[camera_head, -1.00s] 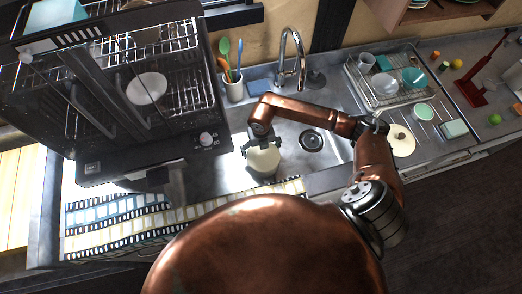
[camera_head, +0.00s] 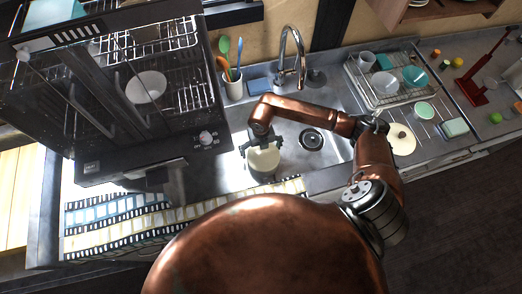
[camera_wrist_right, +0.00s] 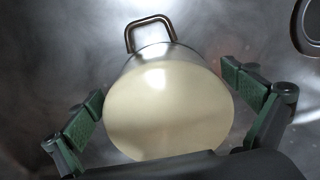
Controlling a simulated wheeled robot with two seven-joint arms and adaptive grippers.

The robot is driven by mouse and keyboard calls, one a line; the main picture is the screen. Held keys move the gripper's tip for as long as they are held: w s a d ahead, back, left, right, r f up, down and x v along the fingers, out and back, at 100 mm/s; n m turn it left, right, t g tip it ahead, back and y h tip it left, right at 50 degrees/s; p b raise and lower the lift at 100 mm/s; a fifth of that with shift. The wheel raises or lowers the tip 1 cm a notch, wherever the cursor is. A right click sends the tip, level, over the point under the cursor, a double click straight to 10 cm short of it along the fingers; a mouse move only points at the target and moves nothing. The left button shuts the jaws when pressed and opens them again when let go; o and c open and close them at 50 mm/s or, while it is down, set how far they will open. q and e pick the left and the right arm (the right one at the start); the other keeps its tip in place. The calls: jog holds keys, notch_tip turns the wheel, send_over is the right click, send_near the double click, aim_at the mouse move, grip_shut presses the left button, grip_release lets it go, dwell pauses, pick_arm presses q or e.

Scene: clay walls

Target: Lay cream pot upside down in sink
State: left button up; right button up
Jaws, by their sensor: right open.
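The cream pot (camera_head: 264,160) is in the left part of the metal sink (camera_head: 233,177). In the right wrist view the pot (camera_wrist_right: 168,108) shows a smooth, closed cream round face towards the camera, which looks like its base, with a metal loop handle on its far side. My right gripper (camera_head: 262,146) is above the pot. In the wrist view its green-padded fingers (camera_wrist_right: 172,104) are spread, one on each side of the pot, with gaps between pads and pot. The pot's lower side and rim are hidden. My left gripper is not in view.
A tap (camera_head: 290,60) rises behind the sink, and a utensil cup (camera_head: 234,87) stands behind it to the left. An open dishwasher (camera_head: 110,100) fills the left side. A striped towel (camera_head: 140,222) lies in front. A dish rack (camera_head: 380,92) stands to the right.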

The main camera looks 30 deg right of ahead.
notch_tip(320, 180, up, 12)
jog(key=shift+r, duration=0.1)
dwell(0.4)
